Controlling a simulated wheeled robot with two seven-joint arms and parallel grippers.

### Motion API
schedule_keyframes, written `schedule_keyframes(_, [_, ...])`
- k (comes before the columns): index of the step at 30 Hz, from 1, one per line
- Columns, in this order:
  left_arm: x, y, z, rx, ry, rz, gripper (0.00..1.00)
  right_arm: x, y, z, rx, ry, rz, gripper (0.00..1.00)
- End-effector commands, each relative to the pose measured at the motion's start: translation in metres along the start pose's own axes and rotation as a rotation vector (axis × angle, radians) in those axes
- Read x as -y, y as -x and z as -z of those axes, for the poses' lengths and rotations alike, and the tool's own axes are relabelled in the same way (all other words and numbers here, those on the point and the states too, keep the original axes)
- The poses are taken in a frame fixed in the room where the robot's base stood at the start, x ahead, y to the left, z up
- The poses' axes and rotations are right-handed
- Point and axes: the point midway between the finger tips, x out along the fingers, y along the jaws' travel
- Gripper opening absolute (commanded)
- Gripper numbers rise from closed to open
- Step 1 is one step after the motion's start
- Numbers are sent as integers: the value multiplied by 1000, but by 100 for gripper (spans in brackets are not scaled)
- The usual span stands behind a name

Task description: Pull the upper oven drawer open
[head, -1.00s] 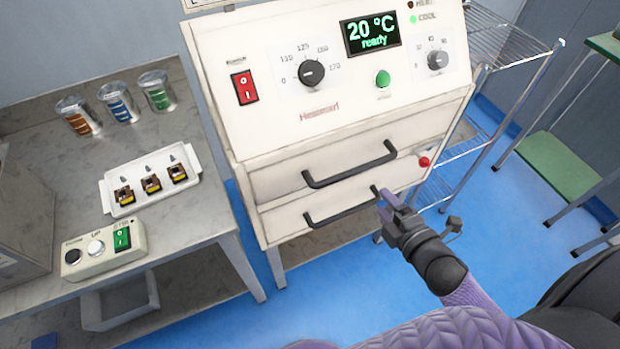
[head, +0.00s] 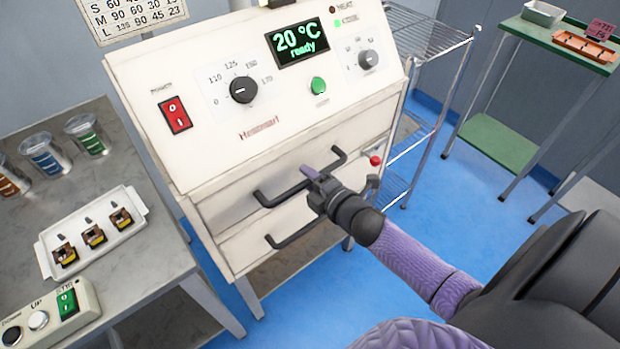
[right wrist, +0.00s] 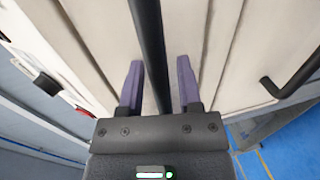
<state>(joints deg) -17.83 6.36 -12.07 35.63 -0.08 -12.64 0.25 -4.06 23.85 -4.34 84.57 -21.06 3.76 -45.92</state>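The white oven (head: 270,95) has two drawers, and both look shut. The upper drawer (head: 228,205) has a black bar handle (head: 276,198). The lower drawer has a similar handle (head: 290,238), which also shows at the right of the right wrist view (right wrist: 292,82). My right gripper (head: 312,176) is at the upper handle and hides part of it. In the right wrist view, its purple fingers (right wrist: 160,88) are apart, one on each side of the upper handle bar (right wrist: 149,40), with gaps visible. My left gripper is not in view.
A red knob (head: 376,160) is right of the upper handle. A grey table (head: 150,240) at the left holds a white tray (head: 46,258), cups and a switch box (head: 45,318). A wire rack (head: 425,125) stands right of the oven. Blue floor in front is open.

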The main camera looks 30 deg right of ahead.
Motion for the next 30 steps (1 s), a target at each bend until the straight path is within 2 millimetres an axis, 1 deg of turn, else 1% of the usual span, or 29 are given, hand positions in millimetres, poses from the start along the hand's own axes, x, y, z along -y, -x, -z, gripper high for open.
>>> schedule_keyframes(1, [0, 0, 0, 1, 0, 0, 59, 0, 0, 0, 0, 0, 0, 32])
schedule_keyframes(2, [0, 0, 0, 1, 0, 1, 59, 0, 0, 0, 0, 0, 0, 26])
schedule_keyframes(3, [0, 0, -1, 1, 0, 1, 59, 0, 0, 0, 0, 0, 0, 17])
schedule_keyframes(5, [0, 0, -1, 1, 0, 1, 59, 0, 0, 0, 0, 0, 0, 4])
schedule_keyframes(6, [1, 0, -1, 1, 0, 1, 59, 0, 0, 0, 0, 0, 0, 0])
schedule_keyframes(30, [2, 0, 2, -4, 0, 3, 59, 1, 0, 0, 0, -1, 1, 0])
